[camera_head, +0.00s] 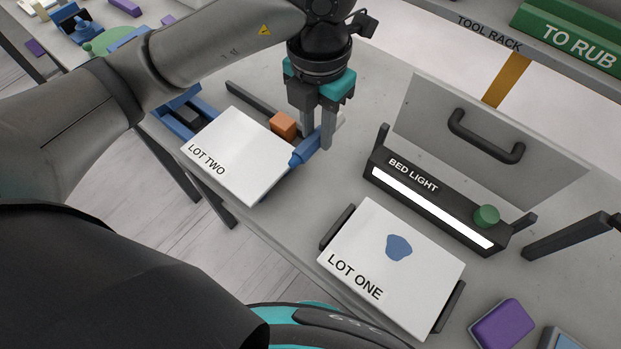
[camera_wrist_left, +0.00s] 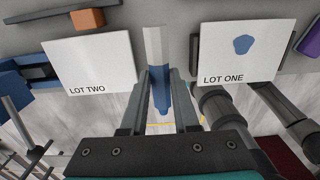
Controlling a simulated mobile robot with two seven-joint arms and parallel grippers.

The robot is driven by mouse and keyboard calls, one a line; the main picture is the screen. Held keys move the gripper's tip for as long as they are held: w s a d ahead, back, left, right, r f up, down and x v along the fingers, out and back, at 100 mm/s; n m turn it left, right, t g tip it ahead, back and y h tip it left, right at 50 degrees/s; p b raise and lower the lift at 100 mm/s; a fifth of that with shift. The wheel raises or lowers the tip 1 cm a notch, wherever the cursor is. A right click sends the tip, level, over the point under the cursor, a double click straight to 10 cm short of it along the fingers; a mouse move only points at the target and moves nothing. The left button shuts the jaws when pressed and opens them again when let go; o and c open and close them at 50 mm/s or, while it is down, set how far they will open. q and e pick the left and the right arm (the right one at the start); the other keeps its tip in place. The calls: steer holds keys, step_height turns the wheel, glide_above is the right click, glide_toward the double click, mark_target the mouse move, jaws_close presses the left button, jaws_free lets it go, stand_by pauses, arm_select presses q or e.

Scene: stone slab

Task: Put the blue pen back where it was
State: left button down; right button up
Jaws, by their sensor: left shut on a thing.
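The blue pen (camera_head: 305,150) is held in my left gripper (camera_head: 327,135), beside the right edge of the LOT TWO board. In the left wrist view the pen (camera_wrist_left: 160,85) has a pale upper part and a blue lower part, and it sits between the two fingers (camera_wrist_left: 165,100). The pen is raised between the LOT TWO board (camera_head: 230,150) and the LOT ONE board (camera_head: 420,265). The LOT ONE board bears a blue blot (camera_head: 398,247). I cannot tell how high the pen is above the slab. My right gripper is in neither view.
An orange block (camera_head: 283,125) is at the far edge of the LOT TWO board. A black BED LIGHT bar (camera_head: 420,195) with a green knob (camera_head: 486,216) stands behind LOT ONE. A handled grey panel (camera_head: 440,110) stands behind it. A purple block (camera_head: 502,324) lies at the front right.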

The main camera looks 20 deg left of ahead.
arm_select(q)
steer(key=b, duration=0.4)
glide_above(316, 196)
step_height(316, 196, down, 14)
steer(key=shift+r, duration=0.15)
steer(key=shift+f+b, duration=0.5)
steer(key=shift+f, duration=2.05)
steer(key=shift+f, duration=0.1)
steer(key=c, duration=0.7)
jaws_free()
steer(key=shift+o, duration=0.2)
steer(key=shift+r, duration=0.25)
step_height(316, 196, up, 12)
steer(key=p, duration=0.3)
steer(key=shift+f, duration=0.1)
